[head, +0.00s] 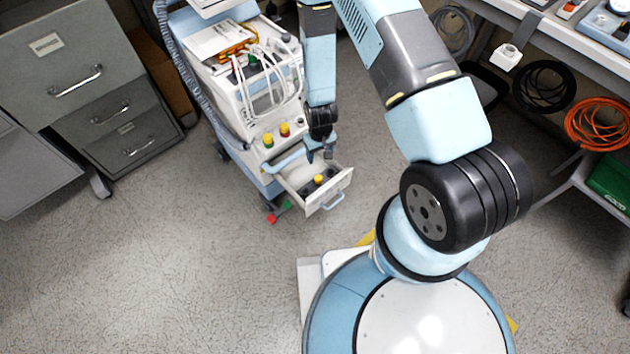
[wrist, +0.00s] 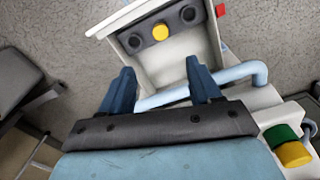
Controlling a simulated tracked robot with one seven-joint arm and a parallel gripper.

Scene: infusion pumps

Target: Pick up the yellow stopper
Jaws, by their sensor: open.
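The yellow stopper (head: 319,179) sits in the open white drawer (head: 343,182) at the front of the cart. In the wrist view the stopper (wrist: 160,32) lies between two dark round pieces (wrist: 134,41) on a dark strip in the drawer (wrist: 207,52). My gripper (head: 319,156) is above the back part of the drawer. In the wrist view its blue fingers (wrist: 162,84) are open and apart, with nothing held between them. The stopper is beyond the fingertips and untouched.
The cart (head: 262,110) carries red, green and yellow knobs (head: 285,129) and white cables. A light blue rail (wrist: 172,96) runs close to my fingers. Grey cabinets (head: 85,80) stand at left; a workbench (head: 570,40) is at right.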

